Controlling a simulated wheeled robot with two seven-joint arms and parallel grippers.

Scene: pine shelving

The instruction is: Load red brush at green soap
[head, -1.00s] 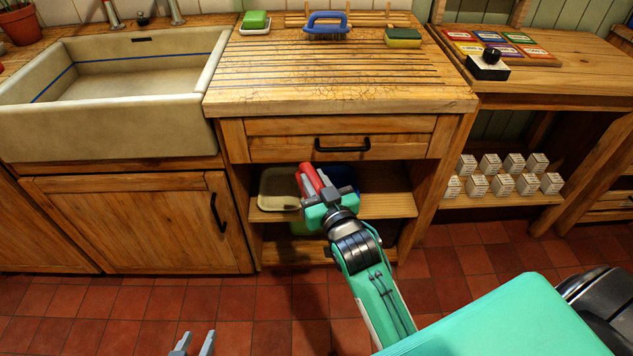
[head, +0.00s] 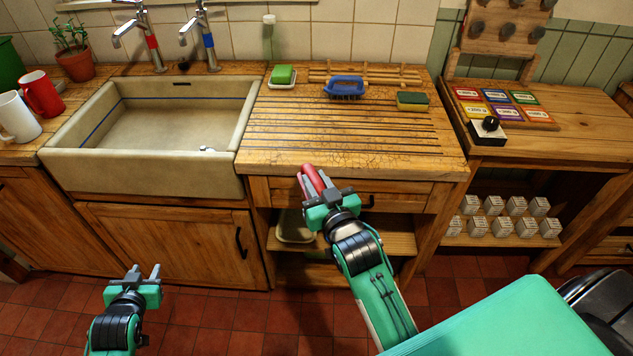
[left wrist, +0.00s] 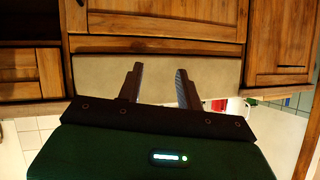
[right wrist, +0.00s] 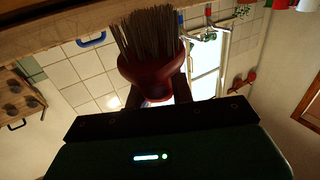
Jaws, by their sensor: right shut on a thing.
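My right gripper (head: 318,188) is shut on the red brush (head: 311,178), held in front of the drawer just below the counter's front edge. The green soap (head: 284,74) sits on a white dish (head: 283,85) at the back left of the grooved wooden drainboard (head: 350,135), beyond the brush. My left gripper (head: 143,272) is open and empty in front of the sink cabinet; its spread fingers also show in the left wrist view (left wrist: 157,88).
A blue brush (head: 346,87) and a green and yellow sponge (head: 412,101) stand on the back of the drainboard. The sink (head: 150,165) lies to the left. The drainboard's middle and front are clear. An open shelf (head: 390,243) holds a pale tray (head: 294,226).

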